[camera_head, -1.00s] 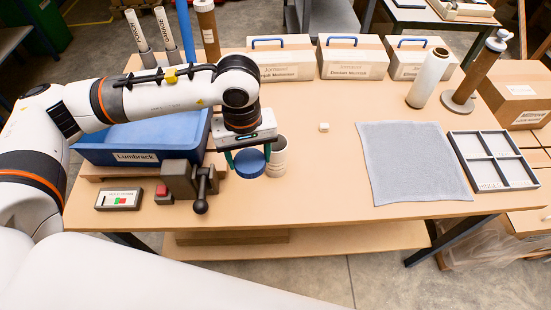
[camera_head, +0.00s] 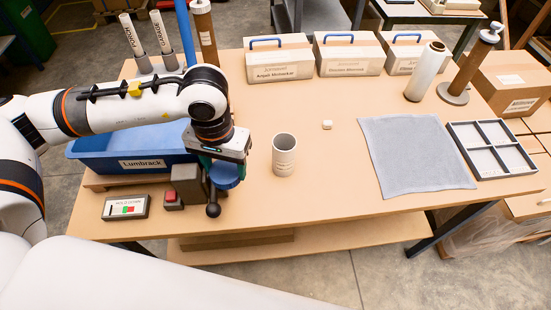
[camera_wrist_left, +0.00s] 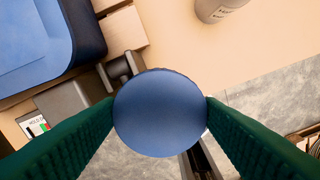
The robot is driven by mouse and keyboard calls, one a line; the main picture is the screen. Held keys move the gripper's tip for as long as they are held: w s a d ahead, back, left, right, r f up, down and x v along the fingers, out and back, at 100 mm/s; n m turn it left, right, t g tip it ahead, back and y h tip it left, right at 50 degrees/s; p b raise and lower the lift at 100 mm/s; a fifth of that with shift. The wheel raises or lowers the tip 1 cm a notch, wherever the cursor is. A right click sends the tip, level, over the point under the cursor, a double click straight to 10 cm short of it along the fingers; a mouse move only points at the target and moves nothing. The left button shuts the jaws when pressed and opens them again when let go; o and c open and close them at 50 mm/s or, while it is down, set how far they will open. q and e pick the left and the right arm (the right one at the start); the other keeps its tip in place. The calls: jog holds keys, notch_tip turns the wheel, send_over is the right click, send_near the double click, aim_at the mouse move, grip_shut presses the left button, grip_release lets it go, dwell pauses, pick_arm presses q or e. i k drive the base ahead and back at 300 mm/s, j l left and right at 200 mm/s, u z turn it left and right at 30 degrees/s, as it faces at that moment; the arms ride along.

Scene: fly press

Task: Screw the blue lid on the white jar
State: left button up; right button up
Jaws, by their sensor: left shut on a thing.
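The white jar (camera_head: 284,160) stands upright and open on the table, with nothing on its rim. Its side also shows at the top of the left wrist view (camera_wrist_left: 220,8). My left gripper (camera_head: 224,170) is shut on the round blue lid (camera_head: 227,177), which sits between the green fingers in the left wrist view (camera_wrist_left: 160,112). The lid is held level, to the left of the jar and apart from it, above the grey press-like device (camera_head: 187,182). My right gripper is not in view.
The device's ball-ended handle (camera_head: 213,210) is close under the lid in the picture. A blue bin (camera_head: 90,152) lies behind my left arm.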

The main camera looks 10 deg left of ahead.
aim_at(284, 162)
jog(key=k+j+z, duration=0.15)
jog(key=j, duration=0.2)
jog(key=j+z, duration=0.1)
jog(key=j, duration=0.25)
jog(key=k+j+z, duration=0.15)
jog(key=j, duration=0.15)
jog(key=k+j+z, duration=0.1)
jog(key=j, duration=0.2)
